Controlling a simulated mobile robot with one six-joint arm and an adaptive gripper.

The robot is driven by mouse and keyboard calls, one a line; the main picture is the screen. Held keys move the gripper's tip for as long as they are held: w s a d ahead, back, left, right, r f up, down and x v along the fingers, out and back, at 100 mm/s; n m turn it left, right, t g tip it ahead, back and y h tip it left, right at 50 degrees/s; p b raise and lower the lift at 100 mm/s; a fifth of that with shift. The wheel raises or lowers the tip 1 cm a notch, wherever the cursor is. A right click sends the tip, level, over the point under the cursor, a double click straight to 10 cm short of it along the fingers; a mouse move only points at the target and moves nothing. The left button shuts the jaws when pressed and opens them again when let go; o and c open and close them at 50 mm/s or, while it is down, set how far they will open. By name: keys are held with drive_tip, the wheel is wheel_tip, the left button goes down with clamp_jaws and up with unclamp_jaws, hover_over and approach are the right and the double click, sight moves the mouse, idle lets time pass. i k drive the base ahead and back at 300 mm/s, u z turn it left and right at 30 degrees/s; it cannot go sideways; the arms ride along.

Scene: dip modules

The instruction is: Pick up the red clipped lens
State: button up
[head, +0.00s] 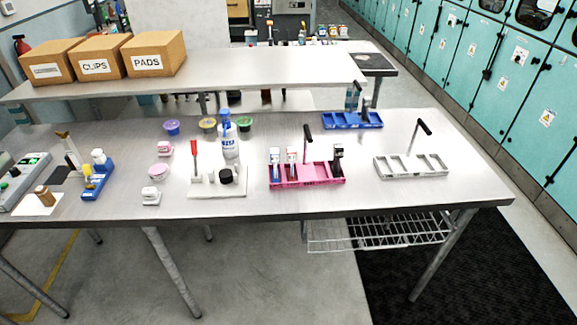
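I cannot make out a red clipped lens for certain. The one clearly red small item is a slim red-topped piece (194,147) standing upright at the back left of a pale mat (216,190) on the front table. A pink tray (307,183) with a dark upright handle stands right of the mat. It holds several small upright pieces, including a white-and-blue one (274,163) and a black one (338,155); their details are too small to tell. My gripper is not in view.
A bottle (229,140) and black-lidded jar (226,175) stand by the mat. Small tubs, including a purple one (172,127), stand behind. A blue tray (352,120) and grey tray (411,166) stand right. The table's front right (400,193) is clear. Boxes (153,53) stand on the rear bench.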

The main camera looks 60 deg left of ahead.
sight(291, 151)
drive_tip(key=u, duration=0.05)
drive_tip(key=k, duration=1.85)
drive_tip(key=u, duration=1.3)
drive_tip(key=i, duration=0.95)
drive_tip(key=u, duration=0.1)
